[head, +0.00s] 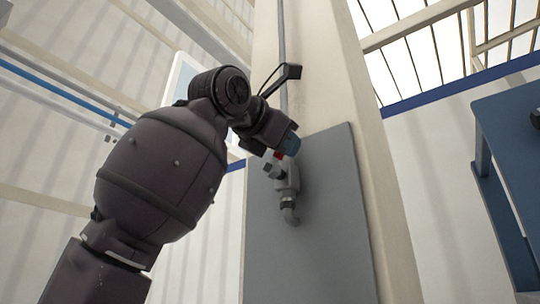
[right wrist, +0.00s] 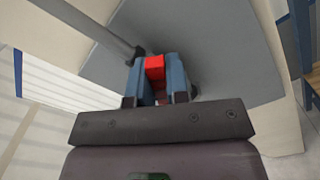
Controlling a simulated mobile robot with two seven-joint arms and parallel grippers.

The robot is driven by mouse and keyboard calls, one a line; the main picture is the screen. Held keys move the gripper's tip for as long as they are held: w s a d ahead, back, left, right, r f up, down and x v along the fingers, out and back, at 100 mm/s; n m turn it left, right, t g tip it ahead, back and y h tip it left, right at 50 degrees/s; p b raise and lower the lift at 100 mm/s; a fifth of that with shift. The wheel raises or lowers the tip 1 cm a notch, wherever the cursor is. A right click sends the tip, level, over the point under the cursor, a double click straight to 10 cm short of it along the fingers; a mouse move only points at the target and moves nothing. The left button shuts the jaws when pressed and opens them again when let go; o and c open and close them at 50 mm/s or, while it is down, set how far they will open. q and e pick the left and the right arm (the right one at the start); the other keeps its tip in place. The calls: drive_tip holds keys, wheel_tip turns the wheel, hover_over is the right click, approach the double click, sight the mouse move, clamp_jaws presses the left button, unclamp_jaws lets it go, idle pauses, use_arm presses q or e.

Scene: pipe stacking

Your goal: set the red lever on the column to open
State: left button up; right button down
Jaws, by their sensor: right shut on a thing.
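The red lever (head: 278,155) shows as a small red patch on the grey valve and pipe fitting (head: 287,180), which is mounted on a grey panel on the column. In the right wrist view the red lever (right wrist: 155,68) sits between the two blue fingers. My right gripper (head: 283,147) is shut on the lever; it also shows in the right wrist view (right wrist: 157,85). Most of the lever is hidden by the gripper in the head view. My left gripper is not in view.
The pale column (head: 335,80) carries the grey panel (head: 325,240) and a thin vertical pipe (head: 282,35). A blue frame (head: 500,150) stands at the right. The space between panel and frame looks clear.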

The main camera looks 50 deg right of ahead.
sight(270, 161)
drive_tip(key=w+n, duration=0.1)
drive_tip(key=n, duration=0.1)
drive_tip(key=w+n, duration=0.1)
drive_tip(key=n, duration=0.1)
drive_tip(key=shift+a+r+n, duration=0.1)
drive_tip(key=shift+r+n, duration=0.2)
drive_tip(key=shift+r, duration=0.1)
drive_tip(key=shift+w+n, duration=0.6)
drive_tip(key=shift+n, duration=0.7)
drive_tip(key=c, duration=1.1)
unclamp_jaws()
drive_tip(key=shift+w, duration=0.1)
drive_tip(key=shift+r, duration=0.1)
drive_tip(key=shift+a, duration=0.15)
